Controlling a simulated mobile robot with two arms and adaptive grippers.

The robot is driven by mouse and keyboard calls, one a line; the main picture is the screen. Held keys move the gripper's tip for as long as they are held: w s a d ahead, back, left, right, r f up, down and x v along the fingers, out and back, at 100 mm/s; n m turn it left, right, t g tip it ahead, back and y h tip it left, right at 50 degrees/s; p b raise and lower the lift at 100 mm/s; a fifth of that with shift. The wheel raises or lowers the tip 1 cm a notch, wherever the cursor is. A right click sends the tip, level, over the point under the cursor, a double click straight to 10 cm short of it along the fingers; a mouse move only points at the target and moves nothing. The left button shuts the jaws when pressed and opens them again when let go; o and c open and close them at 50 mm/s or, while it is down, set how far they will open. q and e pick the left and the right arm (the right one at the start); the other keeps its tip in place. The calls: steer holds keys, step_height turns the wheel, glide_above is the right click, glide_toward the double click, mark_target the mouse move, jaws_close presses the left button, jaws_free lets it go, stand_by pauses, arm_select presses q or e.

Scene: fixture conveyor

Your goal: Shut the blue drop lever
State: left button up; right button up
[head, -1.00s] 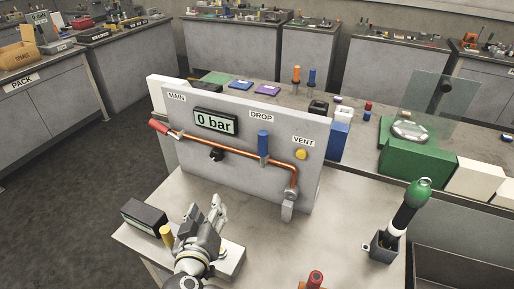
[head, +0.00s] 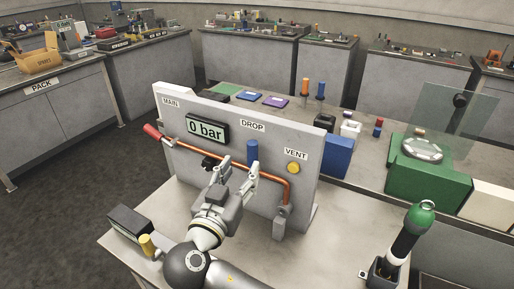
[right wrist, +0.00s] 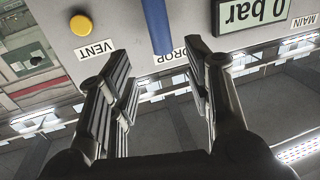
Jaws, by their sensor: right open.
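The blue drop lever (head: 252,151) stands upright on the copper pipe (head: 222,158) of the grey panel (head: 275,135), under the DROP label. In the right wrist view the lever (right wrist: 157,25) hangs down from the top edge, because that view is upside down, and it lies between the lines of the two fingers. My right gripper (head: 238,172) is open and empty in front of the panel, close to the lever and just below it in the picture. Its fingers hide part of the pipe. I cannot tell whether they touch the lever. My left gripper is not in view.
A red-handled main lever (head: 152,131) sticks out at the panel's left end. A yellow vent button (head: 293,168) is right of the blue lever. The display (head: 207,129) reads 0 bar. A green-topped black tool (head: 408,235) stands at the right on the bench.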

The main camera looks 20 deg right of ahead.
mark_target(251, 151)
steer(key=p+x, duration=0.1)
steer(key=x, duration=0.1)
steer(key=p+x, duration=0.1)
steer(key=x, duration=0.2)
steer(key=shift+w+a+r, duration=0.1)
steer(key=shift+a+r, duration=0.1)
steer(key=shift+r, duration=0.05)
steer(key=x, duration=0.2)
steer(key=shift+w+d+f+p, duration=0.15)
steer(key=shift+d+p, duration=0.2)
steer(key=shift+w+d+f, duration=0.1)
steer(key=shift+w+d, duration=0.05)
steer(key=shift+w, duration=0.3)
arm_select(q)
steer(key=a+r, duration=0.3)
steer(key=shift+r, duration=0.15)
arm_select(e)
jaws_close()
